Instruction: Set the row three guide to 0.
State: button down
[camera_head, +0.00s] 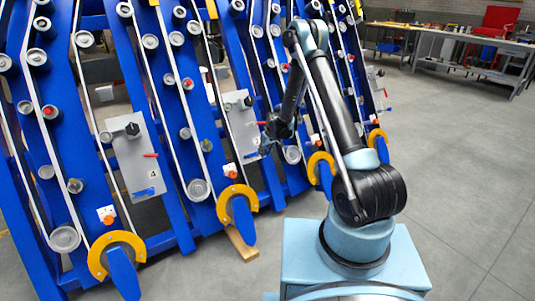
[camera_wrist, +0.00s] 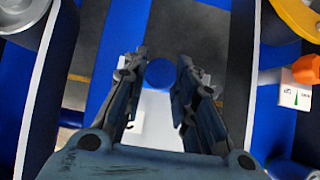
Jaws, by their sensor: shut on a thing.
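My gripper (camera_wrist: 160,78) has a finger on each side of a small blue rounded piece (camera_wrist: 158,76) in the wrist view and is shut on it. I cannot tell for sure that this piece is the row three guide. A pale plate (camera_wrist: 160,130) lies behind the fingers. To the right, an orange knob (camera_wrist: 306,69) sits by a white label (camera_wrist: 294,96) with a green mark; its writing is too small to read. In the head view my gripper (camera_head: 268,142) is in front of the blue machine and hides what it holds.
The blue machine frame (camera_head: 85,90) carries several belts and rollers. Grey panels (camera_head: 140,178) with red levers and yellow half-rings (camera_head: 237,192) with blue arms stand close by. A wooden block (camera_head: 241,244) lies on the floor. The grey floor (camera_head: 460,160) at right is clear.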

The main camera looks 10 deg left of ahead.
jog(key=c, duration=1.3)
grip_release()
jog(key=shift+w+d, duration=0.25)
jog(key=shift+d, duration=0.2)
jog(key=shift+a, duration=0.1)
jog(key=shift+s, duration=0.1)
jog(key=shift+s+r, duration=0.15)
jog(key=shift+r, duration=0.25)
jog(key=v, duration=1.1)
